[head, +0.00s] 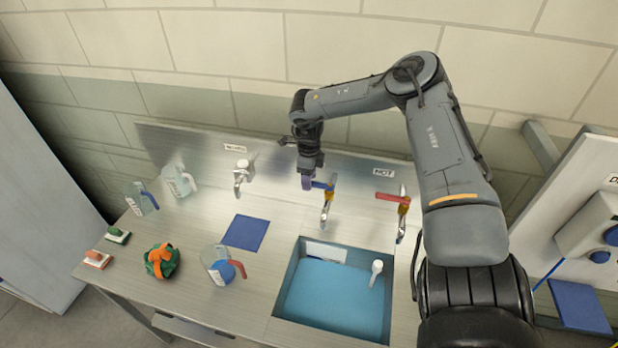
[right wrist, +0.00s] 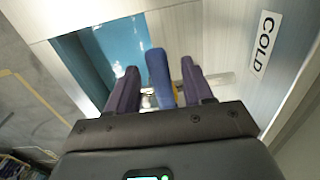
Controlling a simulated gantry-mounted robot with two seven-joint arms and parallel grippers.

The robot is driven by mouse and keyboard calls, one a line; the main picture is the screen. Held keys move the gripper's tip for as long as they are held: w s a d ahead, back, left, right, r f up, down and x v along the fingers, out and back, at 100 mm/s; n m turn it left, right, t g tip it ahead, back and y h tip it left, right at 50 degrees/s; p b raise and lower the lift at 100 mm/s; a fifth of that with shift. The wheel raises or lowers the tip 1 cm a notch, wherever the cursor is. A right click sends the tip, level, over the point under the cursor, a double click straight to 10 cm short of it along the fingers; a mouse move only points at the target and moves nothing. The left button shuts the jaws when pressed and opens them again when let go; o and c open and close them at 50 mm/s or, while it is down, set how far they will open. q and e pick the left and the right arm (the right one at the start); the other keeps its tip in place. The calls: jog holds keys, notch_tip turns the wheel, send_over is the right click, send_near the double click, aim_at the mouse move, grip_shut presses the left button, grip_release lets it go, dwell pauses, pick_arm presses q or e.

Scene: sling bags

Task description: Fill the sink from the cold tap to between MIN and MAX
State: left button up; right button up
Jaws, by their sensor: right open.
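The sink (head: 335,295) at the front right of the steel counter holds light blue water. A white label (head: 326,252) shows on its back wall; its marks are too small to read. The cold tap (head: 326,212) has a blue lever (head: 324,186) and stands behind the sink. My right gripper (head: 307,182) is at this lever. In the right wrist view the open purple fingers (right wrist: 159,70) stand either side of the blue lever (right wrist: 157,78), with gaps beside it. Whether water runs from the spout cannot be told. My left gripper is not in view.
The hot tap (head: 402,215) with a red lever stands to the right. A white object (head: 376,270) is in the sink. Left on the counter are a jug (head: 219,265), a blue mat (head: 246,232), a green-orange bundle (head: 161,261) and other jugs (head: 178,181).

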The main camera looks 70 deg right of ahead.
notch_tip(320, 180, up, 11)
jog(key=shift+b, duration=0.4)
jog(key=shift+f, duration=0.1)
jog(key=shift+s, duration=0.15)
dwell(0.4)
